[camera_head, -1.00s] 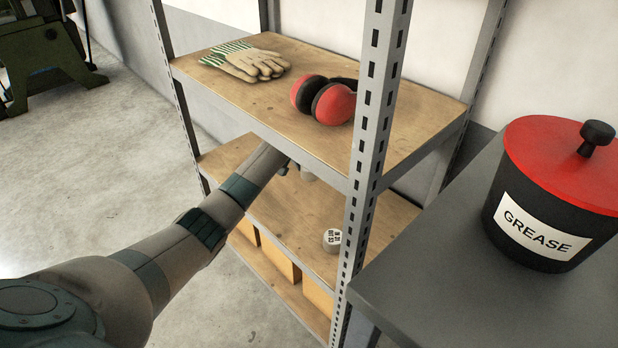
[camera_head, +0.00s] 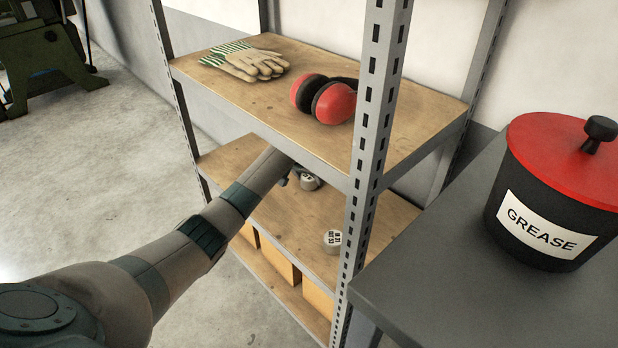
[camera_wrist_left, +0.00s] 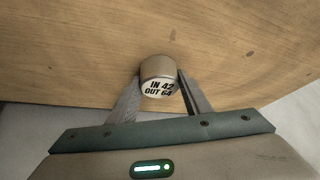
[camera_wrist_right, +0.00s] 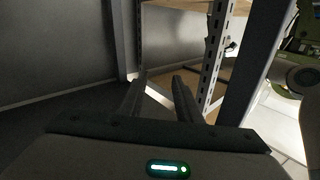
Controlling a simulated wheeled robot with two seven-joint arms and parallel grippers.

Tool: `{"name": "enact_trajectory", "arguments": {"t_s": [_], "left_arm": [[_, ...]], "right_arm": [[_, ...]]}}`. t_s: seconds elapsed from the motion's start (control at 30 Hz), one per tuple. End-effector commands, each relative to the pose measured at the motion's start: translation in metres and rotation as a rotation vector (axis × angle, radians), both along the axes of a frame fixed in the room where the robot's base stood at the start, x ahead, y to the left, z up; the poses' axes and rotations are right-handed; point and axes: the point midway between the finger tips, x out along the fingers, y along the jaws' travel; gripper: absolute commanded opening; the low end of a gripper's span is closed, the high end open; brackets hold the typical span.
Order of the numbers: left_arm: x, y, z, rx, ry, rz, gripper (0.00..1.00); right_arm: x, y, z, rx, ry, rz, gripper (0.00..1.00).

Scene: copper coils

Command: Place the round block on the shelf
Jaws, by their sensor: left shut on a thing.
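The round block (camera_wrist_left: 158,72) is a short metal cylinder with a label reading "IN 42 OUT 64". My left gripper (camera_wrist_left: 160,95) is shut on it, one finger on each side. In the head view the block (camera_head: 309,183) shows just below the edge of the upper board, over the middle shelf (camera_head: 285,213). I cannot tell whether it touches the board. My left gripper (camera_head: 292,178) is partly hidden there by the upper board. My right gripper (camera_wrist_right: 160,78) shows only in its wrist view, open with nothing between its fingers.
A similar labelled cylinder (camera_head: 332,239) stands on the middle shelf near the front post (camera_head: 370,130). The upper board (camera_head: 240,95) holds gloves (camera_head: 250,65) and red earmuffs (camera_head: 325,98). Yellow boxes (camera_head: 281,262) sit below. A grease pot (camera_head: 545,210) stands on a grey surface at right.

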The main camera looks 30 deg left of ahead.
Motion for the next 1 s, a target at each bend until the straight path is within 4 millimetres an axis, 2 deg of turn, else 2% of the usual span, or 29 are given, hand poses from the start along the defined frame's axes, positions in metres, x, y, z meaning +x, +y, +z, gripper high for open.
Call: {"name": "enact_trajectory", "arguments": {"t_s": [0.17, 0.2, 0.27, 0.77, 1.0], "left_arm": [[0.000, 0.000, -0.001, 0.000, 0.000, 0.000, 0.16], [0.000, 0.000, -0.002, 0.000, 0.001, 0.000, 0.49], [0.000, 0.000, -0.002, 0.000, 0.000, 0.000, 0.63], [-0.001, 0.000, 0.003, -0.001, -0.001, 0.000, 0.63], [-0.010, -0.001, 0.021, 0.000, -0.001, -0.002, 0.63]], "right_arm": [[0.000, 0.000, -0.002, -0.003, 0.012, 0.000, 0.31], [0.000, -0.001, -0.003, -0.005, 0.016, 0.000, 0.31], [0.000, -0.001, -0.003, -0.005, 0.015, 0.000, 0.31], [0.001, -0.001, 0.002, 0.001, 0.001, -0.002, 0.31], [0.001, -0.005, -0.022, -0.039, 0.123, 0.002, 0.31]]}}
